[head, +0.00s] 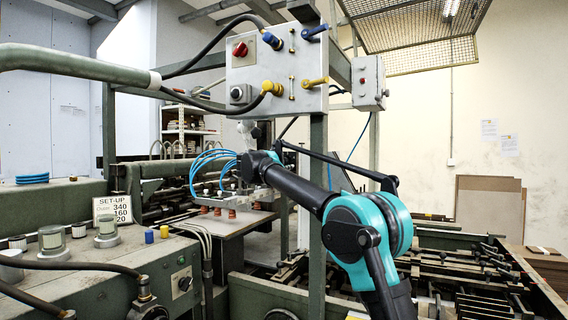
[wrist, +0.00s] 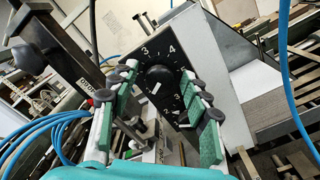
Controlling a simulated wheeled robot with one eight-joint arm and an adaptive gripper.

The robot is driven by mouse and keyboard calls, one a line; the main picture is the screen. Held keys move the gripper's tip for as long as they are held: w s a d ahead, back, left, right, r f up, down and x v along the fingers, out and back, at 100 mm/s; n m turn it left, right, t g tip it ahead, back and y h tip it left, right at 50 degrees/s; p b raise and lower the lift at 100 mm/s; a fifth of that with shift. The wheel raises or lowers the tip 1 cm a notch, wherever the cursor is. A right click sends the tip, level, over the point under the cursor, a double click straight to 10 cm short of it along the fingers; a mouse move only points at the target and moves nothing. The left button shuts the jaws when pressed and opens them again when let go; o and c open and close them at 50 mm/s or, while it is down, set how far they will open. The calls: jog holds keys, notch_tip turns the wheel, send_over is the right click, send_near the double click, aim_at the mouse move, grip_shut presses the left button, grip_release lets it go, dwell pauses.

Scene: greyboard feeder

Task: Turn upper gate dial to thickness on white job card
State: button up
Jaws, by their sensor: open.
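The black dial plate (wrist: 176,59) shows in the wrist view, with white numerals 3 and 4 readable along its top. Its round black knob (wrist: 159,77) sits in the middle. A white mark shows near the knob's lower edge; the exact setting is unclear. My gripper (wrist: 158,73) is open, its green-padded fingers on either side of the knob. I cannot tell whether they touch it. In the head view the dial face cannot be made out. The white job card (head: 112,209) stands on the left console, reading SET-UP, 340, 160 and 20, with smaller text too small to read.
A grey control box (head: 277,72) with coloured knobs and hoses hangs above my arm. Blue hoses (head: 209,162) loop near my wrist and also cross the wrist view (wrist: 287,80). A green post (head: 317,210) stands close beside my arm. Machine rails fill the lower right.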

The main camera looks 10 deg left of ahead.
jog(key=shift+w+d, duration=0.1)
jog(key=shift+w, duration=0.1)
grip_shut()
dwell(0.3)
jog(key=shift+m, duration=0.3)
jog(key=m, duration=1.1)
jog(key=shift+f, duration=0.2)
